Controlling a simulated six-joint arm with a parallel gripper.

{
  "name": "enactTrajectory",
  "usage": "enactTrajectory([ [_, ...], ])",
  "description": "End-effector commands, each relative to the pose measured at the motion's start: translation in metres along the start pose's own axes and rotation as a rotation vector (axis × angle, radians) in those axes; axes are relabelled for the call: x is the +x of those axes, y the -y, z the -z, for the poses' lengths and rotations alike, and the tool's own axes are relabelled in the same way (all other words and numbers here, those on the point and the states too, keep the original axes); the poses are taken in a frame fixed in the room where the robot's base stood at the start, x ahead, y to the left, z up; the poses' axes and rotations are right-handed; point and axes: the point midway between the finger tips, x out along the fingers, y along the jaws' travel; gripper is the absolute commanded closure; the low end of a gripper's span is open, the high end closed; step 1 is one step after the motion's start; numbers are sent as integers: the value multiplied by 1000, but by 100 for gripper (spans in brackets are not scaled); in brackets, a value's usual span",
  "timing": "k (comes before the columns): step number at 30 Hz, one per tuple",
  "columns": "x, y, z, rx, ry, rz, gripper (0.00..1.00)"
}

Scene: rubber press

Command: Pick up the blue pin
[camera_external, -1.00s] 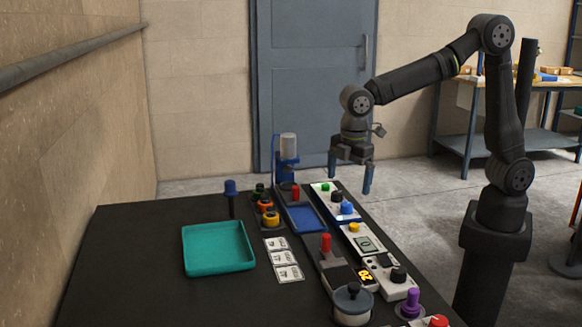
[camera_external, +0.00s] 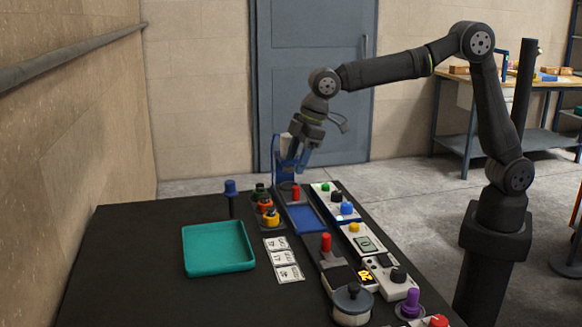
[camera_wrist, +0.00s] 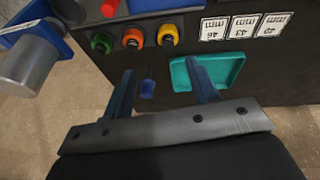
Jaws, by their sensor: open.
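The blue pin (camera_external: 231,188) stands upright on the dark table, left of the coloured knobs and behind the teal tray. It has a wide blue head on a dark shaft. In the wrist view the blue pin (camera_wrist: 147,88) shows between my fingers, nearer the left one, and still beyond them. My gripper (camera_external: 294,166) is open and empty, in the air near the blue press, right of the pin and higher than it. Its two fingers (camera_wrist: 165,82) show apart in the wrist view.
The teal tray (camera_external: 187,255) lies in front of the pin. Green, orange and yellow knobs (camera_external: 270,217) stand to its right. The blue press (camera_external: 276,160) with a grey cylinder rises behind. Three white cards (camera_external: 283,257) lie right of the tray. The table's left part is bare.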

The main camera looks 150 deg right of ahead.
Motion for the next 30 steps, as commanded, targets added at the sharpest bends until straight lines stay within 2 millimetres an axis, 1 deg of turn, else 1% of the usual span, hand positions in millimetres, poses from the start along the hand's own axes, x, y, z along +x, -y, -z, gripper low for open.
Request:
enactTrajectory([
  [1,-2,-14,25,70,-54,-12,46],
  [3,-6,-28,52,157,-122,-22,46],
  [6,-12,-43,80,248,-194,-28,46],
  [9,-15,-51,94,296,-232,-29,46],
  [11,-12,-53,98,309,-240,-29,46],
  [13,-3,-54,101,312,-242,-29,46],
  [24,71,-59,117,309,-240,-29,46],
  [27,86,-60,120,308,-240,-29,46],
  [30,96,-61,123,308,-240,-29,46],
])
